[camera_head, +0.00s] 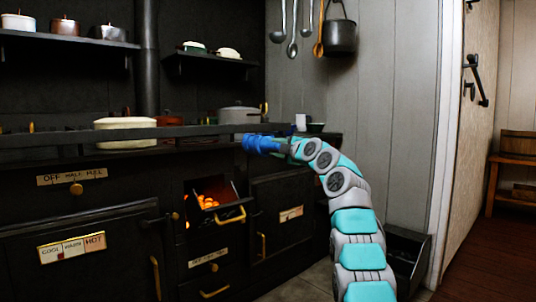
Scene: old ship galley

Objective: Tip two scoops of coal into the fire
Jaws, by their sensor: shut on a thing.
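The fire (208,202) glows orange in the open firebox of the black stove, left of the picture's middle. A dark flap with a brass handle (231,215) is at its front. My gripper (250,143), blue, points left at the level of the stove's front rail, above and to the right of the fire. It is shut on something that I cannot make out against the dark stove. A dark open box (408,258) stands on the floor behind my arm at the right; its contents are hidden. No scoop can be clearly told apart.
The stove's front rail (60,138) runs close to my gripper. A cream pot (125,131) and a grey pot (238,115) stand on the stove top. Ladles and a dark pot (340,37) hang on the wall. A wooden bench (513,165) is at the far right.

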